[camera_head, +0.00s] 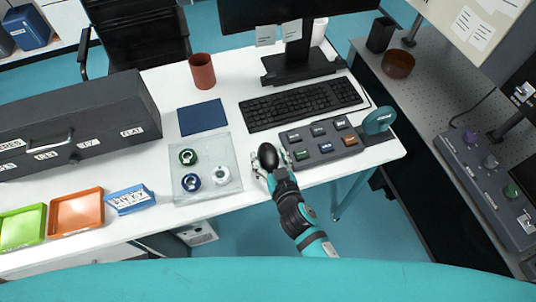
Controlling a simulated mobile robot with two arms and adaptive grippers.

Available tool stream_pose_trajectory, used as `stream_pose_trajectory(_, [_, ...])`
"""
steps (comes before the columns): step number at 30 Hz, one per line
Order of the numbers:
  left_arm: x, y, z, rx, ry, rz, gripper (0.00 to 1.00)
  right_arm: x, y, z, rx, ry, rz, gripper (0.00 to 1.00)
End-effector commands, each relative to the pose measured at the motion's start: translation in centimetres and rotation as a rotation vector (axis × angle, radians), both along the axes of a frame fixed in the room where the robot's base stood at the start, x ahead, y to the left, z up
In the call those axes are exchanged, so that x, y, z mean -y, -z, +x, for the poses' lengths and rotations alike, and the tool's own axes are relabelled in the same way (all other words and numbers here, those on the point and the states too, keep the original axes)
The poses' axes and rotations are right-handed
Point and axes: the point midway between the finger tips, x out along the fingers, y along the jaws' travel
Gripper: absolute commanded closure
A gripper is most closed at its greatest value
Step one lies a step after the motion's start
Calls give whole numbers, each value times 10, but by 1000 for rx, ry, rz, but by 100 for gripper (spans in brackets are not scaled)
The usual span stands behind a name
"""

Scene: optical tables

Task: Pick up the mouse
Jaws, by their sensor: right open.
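The mouse (268,154) is a dark, rounded shape on the white desk, left of the button panel and below the keyboard. My right gripper (269,162) reaches in from below, with its light fingers open on either side of the mouse. The fingers appear close around it, but I cannot tell whether they touch it. The near end of the mouse is partly hidden by the gripper. My left gripper is not in view.
The button panel (324,147) stands close right of the gripper, and the keyboard (301,104) lies behind. A clear tray (207,141) with several round parts is to the left. The desk's front edge (340,177) runs beneath my right arm.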

Motion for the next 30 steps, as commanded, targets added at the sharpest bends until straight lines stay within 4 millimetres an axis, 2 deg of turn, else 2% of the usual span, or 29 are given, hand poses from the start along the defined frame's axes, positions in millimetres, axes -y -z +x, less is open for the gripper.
stream_pose_trajectory(2, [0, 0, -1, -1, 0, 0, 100, 0, 0, 0, 0, 0, 0, 35])
stream_pose_trajectory(12, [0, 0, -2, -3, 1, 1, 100, 0, 0, -1, -1, 0, 0, 78])
stream_pose_trajectory(23, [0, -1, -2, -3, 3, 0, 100, 1, -5, 0, 2, 0, -2, 79])
stream_pose_trajectory(30, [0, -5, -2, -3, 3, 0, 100, 0, -30, 0, 4, 0, 1, 79])
